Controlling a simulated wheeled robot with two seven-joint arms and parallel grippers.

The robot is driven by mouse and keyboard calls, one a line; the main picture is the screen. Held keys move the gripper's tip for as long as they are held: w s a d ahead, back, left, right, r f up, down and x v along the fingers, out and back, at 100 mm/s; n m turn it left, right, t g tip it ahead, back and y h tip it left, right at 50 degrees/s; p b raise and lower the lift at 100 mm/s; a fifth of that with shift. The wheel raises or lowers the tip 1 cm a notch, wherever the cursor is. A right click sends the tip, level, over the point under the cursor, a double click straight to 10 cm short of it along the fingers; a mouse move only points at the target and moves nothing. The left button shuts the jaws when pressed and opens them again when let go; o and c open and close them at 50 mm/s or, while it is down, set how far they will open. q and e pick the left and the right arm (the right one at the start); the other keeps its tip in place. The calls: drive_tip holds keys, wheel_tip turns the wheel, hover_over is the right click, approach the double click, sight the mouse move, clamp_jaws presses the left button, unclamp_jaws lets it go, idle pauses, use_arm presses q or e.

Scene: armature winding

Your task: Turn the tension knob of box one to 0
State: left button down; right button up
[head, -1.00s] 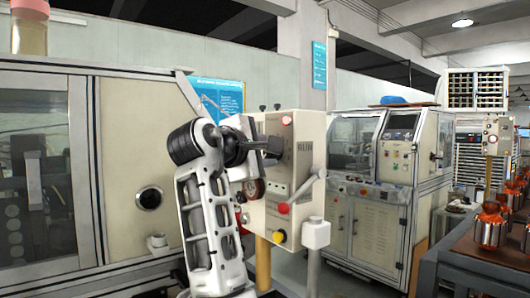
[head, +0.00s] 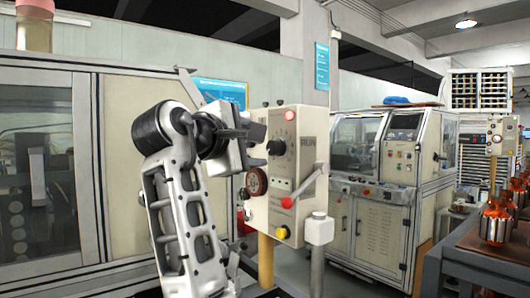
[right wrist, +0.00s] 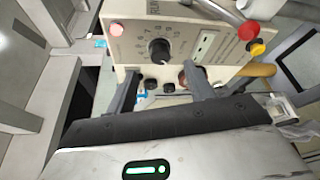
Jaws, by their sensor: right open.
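A beige winding control box (head: 303,190) stands near the middle of the head view. Its round black tension knob (head: 277,147) is on the upper front, with a ring of numbers around it. The same knob shows in the right wrist view (right wrist: 159,50); its exact setting is too small to read. My right gripper (head: 252,136) is left of the knob and in front of the box face, apart from it. In the right wrist view its two fingers (right wrist: 162,82) are spread and empty, with the knob beyond them. My left gripper is not in view.
A similar box (head: 496,133) stands far right, behind a bench with copper armatures (head: 497,222). A large cabinet (head: 125,150) is close on the left.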

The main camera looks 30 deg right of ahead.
drive_tip(key=b+v, duration=0.1)
drive_tip(key=v, duration=0.9)
drive_tip(key=shift+b, duration=0.3)
